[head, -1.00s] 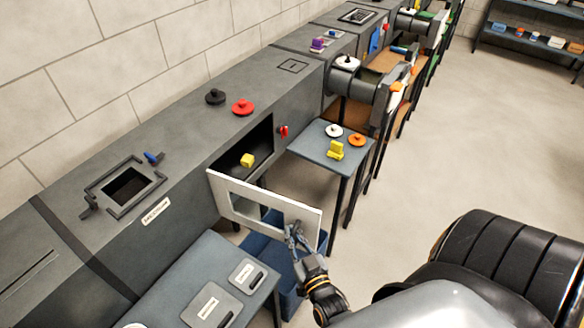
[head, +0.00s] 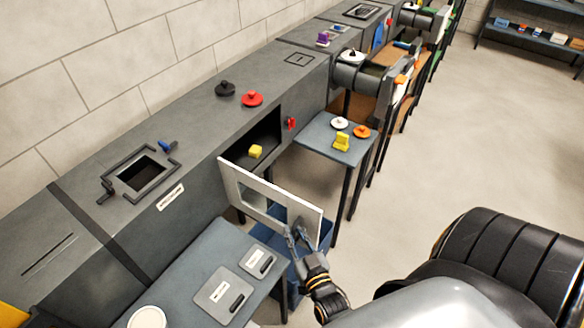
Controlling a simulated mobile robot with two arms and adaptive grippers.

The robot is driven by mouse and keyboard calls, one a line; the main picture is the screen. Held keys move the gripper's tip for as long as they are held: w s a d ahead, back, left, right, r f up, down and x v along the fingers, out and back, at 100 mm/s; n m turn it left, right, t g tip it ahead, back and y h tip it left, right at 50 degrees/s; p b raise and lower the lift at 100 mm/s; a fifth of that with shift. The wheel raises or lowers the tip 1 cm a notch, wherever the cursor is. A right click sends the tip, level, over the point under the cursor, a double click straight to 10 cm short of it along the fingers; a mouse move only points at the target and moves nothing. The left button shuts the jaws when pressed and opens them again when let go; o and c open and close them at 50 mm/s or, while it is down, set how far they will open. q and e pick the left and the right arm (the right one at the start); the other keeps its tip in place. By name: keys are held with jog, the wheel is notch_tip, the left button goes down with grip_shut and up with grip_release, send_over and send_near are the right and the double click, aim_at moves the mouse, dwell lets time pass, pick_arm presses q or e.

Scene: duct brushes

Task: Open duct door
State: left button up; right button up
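The duct door (head: 270,208) is a white panel with a window cut-out. It stands swung out from the side of the long grey duct (head: 205,143), hinged at its left edge. I cannot tell whether the fingers grip anything. My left gripper is not in view.
A grey table with flat plates (head: 217,293) stands in front at lower left. A blue bin (head: 322,235) is below the door. A small table (head: 318,133) with knobs and a yellow piece stands right of the opening.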

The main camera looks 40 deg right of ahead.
jog(key=shift+s+r, duration=0.1)
jog(key=shift+r, duration=0.05)
jog(key=shift+a, duration=0.15)
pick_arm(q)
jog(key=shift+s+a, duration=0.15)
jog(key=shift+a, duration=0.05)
pick_arm(e)
jog(key=v, duration=1.2)
